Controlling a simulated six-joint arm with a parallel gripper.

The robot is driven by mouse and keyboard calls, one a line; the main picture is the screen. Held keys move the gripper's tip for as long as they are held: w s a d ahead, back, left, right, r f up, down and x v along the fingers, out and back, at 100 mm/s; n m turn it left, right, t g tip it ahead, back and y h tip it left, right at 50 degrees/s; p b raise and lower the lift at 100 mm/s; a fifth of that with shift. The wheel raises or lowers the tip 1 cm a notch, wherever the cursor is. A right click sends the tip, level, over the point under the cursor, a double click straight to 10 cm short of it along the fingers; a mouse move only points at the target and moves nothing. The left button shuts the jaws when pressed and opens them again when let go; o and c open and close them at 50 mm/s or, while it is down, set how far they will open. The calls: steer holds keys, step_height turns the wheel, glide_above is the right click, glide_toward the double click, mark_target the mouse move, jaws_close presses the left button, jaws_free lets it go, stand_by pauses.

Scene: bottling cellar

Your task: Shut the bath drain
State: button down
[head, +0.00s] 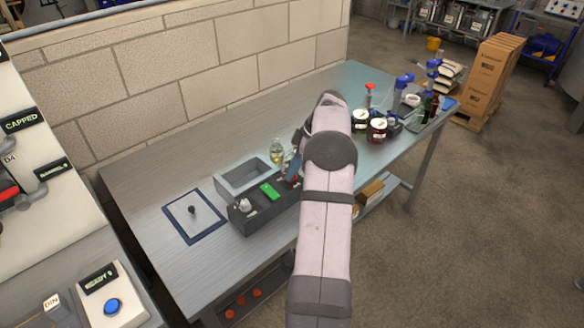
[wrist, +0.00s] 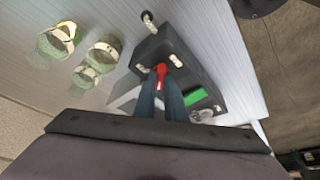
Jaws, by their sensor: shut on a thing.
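The bath (head: 236,184) is a grey open basin on the metal bench, with a dark control box (head: 243,222) along its front. The box carries a green panel (head: 270,190) and a pale fitting (head: 244,205). In the wrist view, my gripper (wrist: 161,84) has its blue fingers shut on a small red handle (wrist: 161,70) at the dark box (wrist: 128,128). The green panel (wrist: 194,97) shows beside the fingers. In the head view my arm hides the handle and much of the gripper. I cannot tell the handle's exact turn or see the drain opening.
A clear bottle (head: 277,154) stands behind the bath. A dark-edged mat (head: 184,236) with a small black knob (head: 193,209) lies to the left. Jars (head: 376,130) and bottles crowd the bench's right end. The bench's left part is mostly bare.

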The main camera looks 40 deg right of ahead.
steer(key=shift+n, duration=0.5)
steer(key=c, duration=1.8)
jaws_free()
steer(key=shift+d+r, duration=0.1)
steer(key=shift+b+v, duration=0.3)
steer(key=shift+v, duration=3.25)
